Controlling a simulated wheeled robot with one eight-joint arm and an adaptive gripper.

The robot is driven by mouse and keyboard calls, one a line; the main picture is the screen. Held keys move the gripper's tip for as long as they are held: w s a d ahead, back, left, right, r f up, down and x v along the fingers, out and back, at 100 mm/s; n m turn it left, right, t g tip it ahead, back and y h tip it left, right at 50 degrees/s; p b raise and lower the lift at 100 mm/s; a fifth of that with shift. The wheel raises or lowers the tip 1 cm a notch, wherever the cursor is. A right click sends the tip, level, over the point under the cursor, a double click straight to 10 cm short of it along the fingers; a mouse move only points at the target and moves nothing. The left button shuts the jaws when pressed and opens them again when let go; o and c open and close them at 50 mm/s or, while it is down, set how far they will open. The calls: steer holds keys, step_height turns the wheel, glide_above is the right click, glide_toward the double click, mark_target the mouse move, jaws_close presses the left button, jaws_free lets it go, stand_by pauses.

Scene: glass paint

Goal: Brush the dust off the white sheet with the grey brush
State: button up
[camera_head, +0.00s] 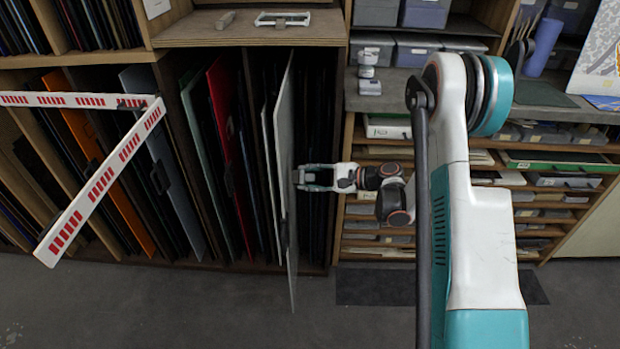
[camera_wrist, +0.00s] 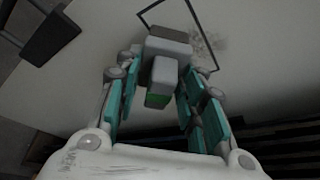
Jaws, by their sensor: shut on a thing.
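The white sheet (camera_head: 282,150) stands upright, nearly edge-on, in the rack and juts out towards me. Its pale face (camera_wrist: 265,65) fills much of the wrist view, with a grey dust smudge (camera_wrist: 207,43) beyond the brush. My gripper (camera_head: 300,178) is just right of the sheet. In the wrist view its teal fingers are shut on the grey brush (camera_wrist: 168,46), a blocky thing with a green patch. The brush's far end points at the sheet near the smudge. I cannot tell whether it touches.
A black handle (camera_wrist: 50,38) shows at the wrist view's upper left. A red-and-white barrier (camera_head: 100,185) crosses the rack at left. Coloured panels, including a red one (camera_head: 224,115), stand left of the sheet. A drawer shelf (camera_head: 390,240) is close at right. The floor in front is open.

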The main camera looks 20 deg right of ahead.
steer(key=shift+w+a, duration=0.3)
steer(key=shift+a, duration=0.6)
